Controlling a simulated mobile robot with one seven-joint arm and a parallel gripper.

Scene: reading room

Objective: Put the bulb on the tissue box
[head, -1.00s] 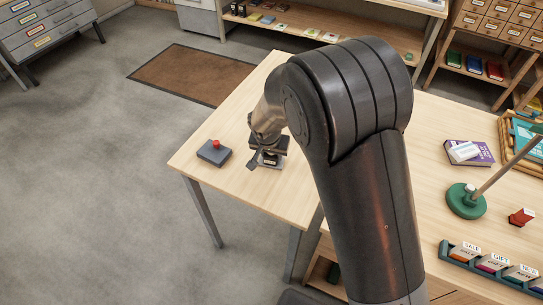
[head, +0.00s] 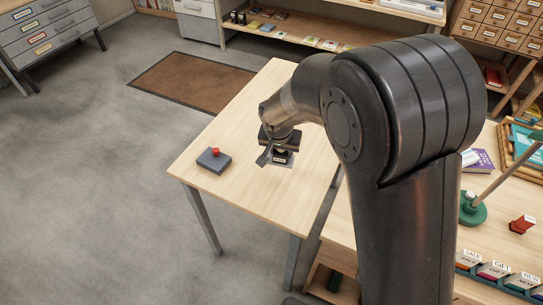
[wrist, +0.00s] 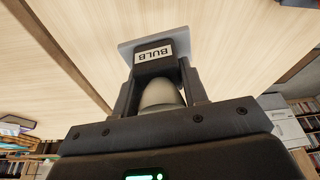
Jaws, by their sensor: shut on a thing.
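The bulb (wrist: 153,55) is a dark block with a white BULB label, a pale grey plate at its far end and a pale rounded part between my fingers. In the head view the bulb (head: 281,158) shows small and dark over the small wooden table. My gripper (head: 278,142) is shut on it from above; the fingers also show on both sides of it in the wrist view (wrist: 155,90). I cannot tell whether it touches the tabletop. I cannot make out a tissue box; my arm hides part of the tables.
A grey-blue box with a red knob (head: 213,160) stands left of my gripper on the small table (head: 235,195). On the right-hand table are a purple book (head: 484,160), a green round base with a rod (head: 472,210), a red block (head: 522,224) and a label tray (head: 497,275).

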